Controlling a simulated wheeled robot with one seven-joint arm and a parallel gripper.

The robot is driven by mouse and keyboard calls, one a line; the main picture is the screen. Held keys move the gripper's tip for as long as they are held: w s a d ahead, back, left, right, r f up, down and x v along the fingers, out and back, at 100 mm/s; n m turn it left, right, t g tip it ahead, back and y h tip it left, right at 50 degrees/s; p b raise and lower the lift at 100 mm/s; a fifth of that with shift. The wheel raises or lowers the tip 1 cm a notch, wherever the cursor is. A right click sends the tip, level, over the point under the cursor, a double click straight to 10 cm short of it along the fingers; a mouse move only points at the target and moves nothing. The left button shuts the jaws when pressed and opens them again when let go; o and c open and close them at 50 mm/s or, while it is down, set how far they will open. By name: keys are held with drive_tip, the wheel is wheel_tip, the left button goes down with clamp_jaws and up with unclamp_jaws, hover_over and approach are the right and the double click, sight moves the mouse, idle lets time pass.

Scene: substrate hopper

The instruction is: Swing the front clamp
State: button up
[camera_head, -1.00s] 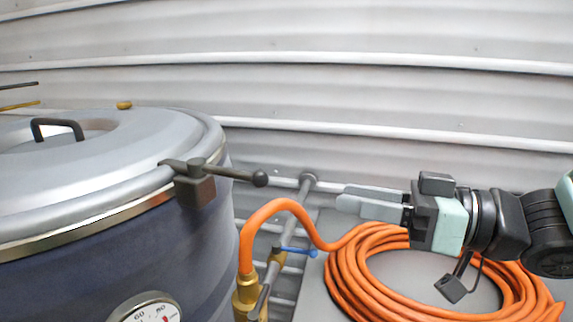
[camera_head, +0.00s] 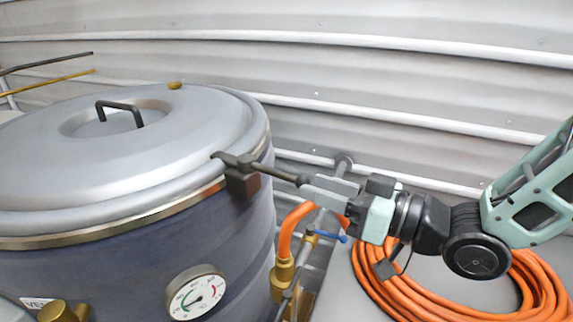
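The front clamp (camera_head: 240,180) is a dark metal bracket on the rim of the large blue vessel (camera_head: 130,262). Its dark lever (camera_head: 275,172) points right, away from the vessel, and ends in a ball knob. The clamp's hook end rests over the edge of the grey lid (camera_head: 165,135). My gripper (camera_head: 312,187) comes in from the right, with its grey fingertips at the lever's knob. The fingers overlap the knob in this view, so I cannot tell whether they are closed on it.
A coiled orange hose (camera_head: 525,285) lies on the grey surface at lower right. Brass fittings and a blue-handled valve (camera_head: 330,236) stand just below my gripper. A dial gauge (camera_head: 196,293) is on the vessel's front. A corrugated wall (camera_head: 400,75) closes the back.

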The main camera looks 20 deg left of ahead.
sight(296, 180)
drive_tip(key=p+x, duration=0.2)
drive_tip(key=x, duration=0.4)
drive_tip(key=shift+a, duration=0.35)
drive_tip(key=shift+w, duration=0.1)
clamp_jaws()
